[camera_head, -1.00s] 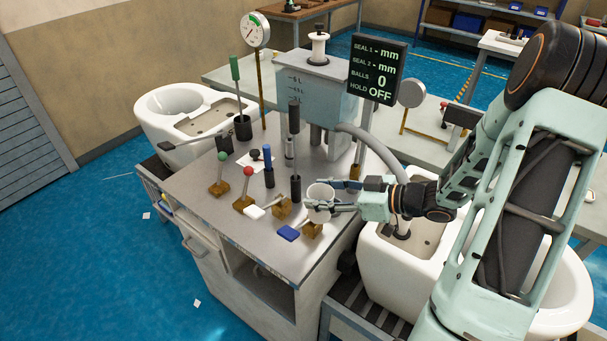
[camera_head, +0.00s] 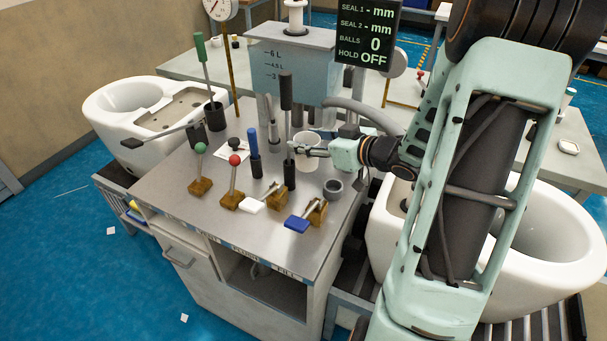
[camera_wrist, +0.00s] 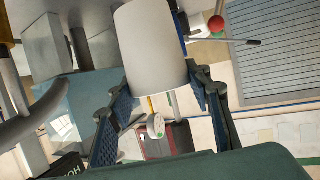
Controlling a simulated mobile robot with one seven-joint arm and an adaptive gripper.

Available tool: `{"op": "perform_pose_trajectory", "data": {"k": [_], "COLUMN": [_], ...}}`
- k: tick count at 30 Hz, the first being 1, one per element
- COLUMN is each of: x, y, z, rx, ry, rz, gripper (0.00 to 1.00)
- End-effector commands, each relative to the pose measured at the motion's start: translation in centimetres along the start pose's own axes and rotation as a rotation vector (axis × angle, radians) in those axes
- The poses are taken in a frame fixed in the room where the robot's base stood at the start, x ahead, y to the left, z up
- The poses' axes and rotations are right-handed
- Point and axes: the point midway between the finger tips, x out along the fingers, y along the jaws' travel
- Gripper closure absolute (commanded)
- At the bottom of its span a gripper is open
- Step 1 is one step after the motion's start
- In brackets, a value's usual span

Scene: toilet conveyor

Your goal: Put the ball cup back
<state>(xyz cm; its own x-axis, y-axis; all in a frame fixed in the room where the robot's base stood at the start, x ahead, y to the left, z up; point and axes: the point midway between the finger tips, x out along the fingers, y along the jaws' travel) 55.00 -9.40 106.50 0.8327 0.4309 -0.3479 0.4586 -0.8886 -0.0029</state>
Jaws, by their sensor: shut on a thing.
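The white ball cup (camera_head: 306,152) is held by my gripper (camera_head: 303,150) above the right part of the grey workbench (camera_head: 215,222). The cup looks roughly upright, with its open top visible. In the wrist view the cup (camera_wrist: 152,48) sits between the two dark fingers of my gripper (camera_wrist: 158,92), which are shut on its sides. A small grey ring-shaped holder (camera_head: 333,188) stands on the bench just in front and to the right of the cup. Whether the cup touches anything beneath it cannot be told.
Upright levers crowd the bench left of the cup, including a tall black-handled one (camera_head: 287,95) close by. A blue-handled valve (camera_head: 298,224) and a white-handled one (camera_head: 252,205) lie in front. A hose (camera_head: 365,112) and a dark display (camera_head: 368,35) are behind.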

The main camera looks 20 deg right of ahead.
Motion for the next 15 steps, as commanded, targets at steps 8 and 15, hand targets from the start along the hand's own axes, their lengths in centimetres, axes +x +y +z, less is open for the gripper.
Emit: {"op": "perform_pose_trajectory", "data": {"k": [8, 15], "x": [-1.7, -0.7], "y": [4.8, 6.2], "z": [0.2, 0.1], "rx": [0.085, 0.108], "ry": [0.003, 0.0], "rz": [0.238, 0.282], "gripper": [0.8, 0.8]}}
